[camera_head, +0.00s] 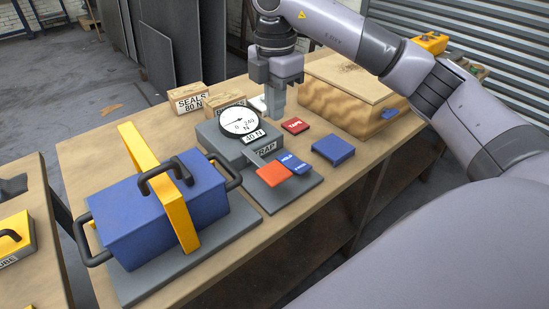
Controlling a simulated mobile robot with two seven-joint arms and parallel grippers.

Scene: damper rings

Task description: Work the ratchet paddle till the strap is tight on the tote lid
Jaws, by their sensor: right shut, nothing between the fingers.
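The blue tote (140,226) with black handles stands on a grey base plate at the left of the bench. A yellow strap (178,210) stands up as a tall loop over its lid, with a gap visible above it. My right gripper (277,113) points down behind the dial, fingers shut and empty, apart from the paddle. My left gripper is out of view.
A red "TAPE" block (295,125) and a blue block (333,149) sit to the right. A wooden crate (345,107) stands behind them, and small boxes, one marked "SEALS" (188,98), stand at the back. The front right bench edge is mostly clear.

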